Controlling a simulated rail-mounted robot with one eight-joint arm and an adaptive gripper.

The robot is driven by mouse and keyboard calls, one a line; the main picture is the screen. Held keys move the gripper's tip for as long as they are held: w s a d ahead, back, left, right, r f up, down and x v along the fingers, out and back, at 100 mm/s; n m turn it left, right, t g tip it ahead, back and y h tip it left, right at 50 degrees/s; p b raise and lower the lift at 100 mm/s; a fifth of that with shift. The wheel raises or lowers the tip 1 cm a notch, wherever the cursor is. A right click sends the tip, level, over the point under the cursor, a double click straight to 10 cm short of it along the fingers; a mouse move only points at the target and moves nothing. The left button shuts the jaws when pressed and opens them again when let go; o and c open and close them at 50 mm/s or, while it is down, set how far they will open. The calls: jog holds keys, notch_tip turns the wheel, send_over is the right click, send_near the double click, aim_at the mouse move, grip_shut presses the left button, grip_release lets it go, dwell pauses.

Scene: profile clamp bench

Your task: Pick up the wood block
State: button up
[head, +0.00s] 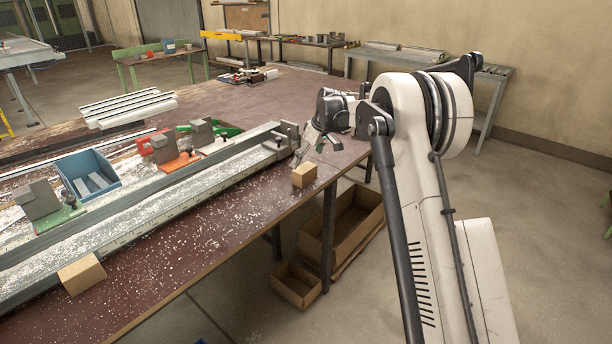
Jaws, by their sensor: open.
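A small wood block (304,176) sits on the brown bench top (215,222) near its front right edge. A second, larger-looking wood block (82,274) lies at the lower left, against the long metal rail. My gripper (318,150) is open, with its fingers pointing down, just above and behind the small block. No contact with the block is visible, and nothing shows between the fingers. The exact gap between fingertips and block is hard to tell.
A long metal clamp rail (150,215) runs across the bench, ending near my gripper. A blue bin (86,178) and several clamps stand behind it. White shavings litter the top. Cardboard boxes (345,232) are on the floor below the bench edge. The bench's front strip is mostly clear.

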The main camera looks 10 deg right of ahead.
aim_at(302, 174)
jog(key=x, duration=0.9)
jog(key=shift+s+d+f, duration=0.1)
jog(key=shift+d, duration=0.2)
jog(key=shift+c, duration=0.3)
jog(key=c, duration=1.2)
